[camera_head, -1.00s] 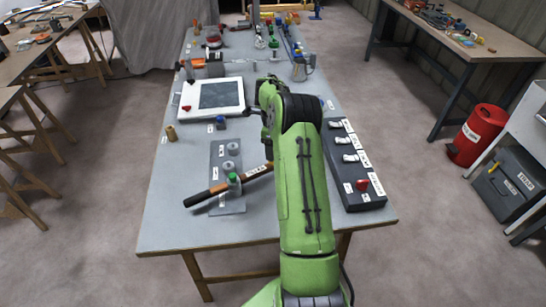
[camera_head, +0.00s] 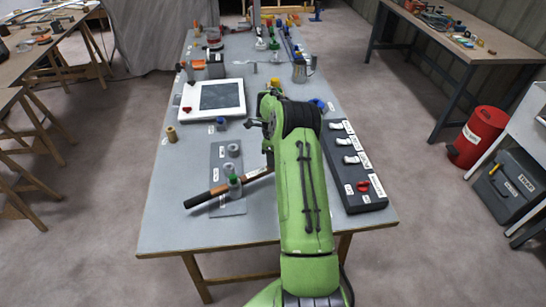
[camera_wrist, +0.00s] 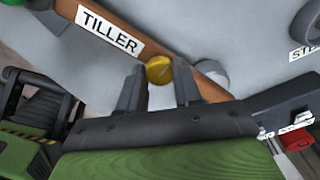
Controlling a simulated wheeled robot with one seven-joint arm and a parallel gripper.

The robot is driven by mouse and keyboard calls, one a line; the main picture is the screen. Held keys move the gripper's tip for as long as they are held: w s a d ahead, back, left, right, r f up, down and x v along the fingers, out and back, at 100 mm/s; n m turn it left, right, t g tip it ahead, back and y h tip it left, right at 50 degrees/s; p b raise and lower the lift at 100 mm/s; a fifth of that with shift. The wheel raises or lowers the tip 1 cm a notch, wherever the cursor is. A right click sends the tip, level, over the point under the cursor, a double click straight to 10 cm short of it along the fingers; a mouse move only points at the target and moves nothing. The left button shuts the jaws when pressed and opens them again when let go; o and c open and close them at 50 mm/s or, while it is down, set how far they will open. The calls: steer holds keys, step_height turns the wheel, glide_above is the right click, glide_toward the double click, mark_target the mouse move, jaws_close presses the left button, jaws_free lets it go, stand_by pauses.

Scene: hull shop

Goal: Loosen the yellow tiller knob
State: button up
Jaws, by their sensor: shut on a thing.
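The yellow tiller knob (camera_wrist: 160,70) is a small round knob on the wooden tiller (camera_wrist: 196,76) in the wrist view, beside the TILLER label. My gripper (camera_wrist: 159,78) is shut on the knob, with one dark finger on each side of it. In the head view the tiller (camera_head: 222,187), a brown bar with a black end, lies aslant across a grey plate (camera_head: 238,207). A green knob (camera_head: 235,184) stands on it. My arm hides the knob and most of my gripper in the head view.
A dark box with labelled switches (camera_head: 356,175) stands right of my arm. A white framed panel (camera_head: 188,98) and a small brass cylinder (camera_head: 171,134) lie to the left. The table's front left (camera_head: 165,225) is clear.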

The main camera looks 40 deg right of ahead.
steer(key=shift+n, duration=0.3)
steer(key=n+b, duration=0.1)
steer(key=n, duration=0.2)
steer(key=shift+n, duration=0.4)
steer(key=n, duration=0.3)
steer(key=shift+n, duration=0.3)
steer(key=n, duration=0.4)
steer(key=shift+r+n, duration=0.1)
steer(key=shift+n, duration=2)
steer(key=o, duration=1)
steer(key=shift+o, duration=0.2)
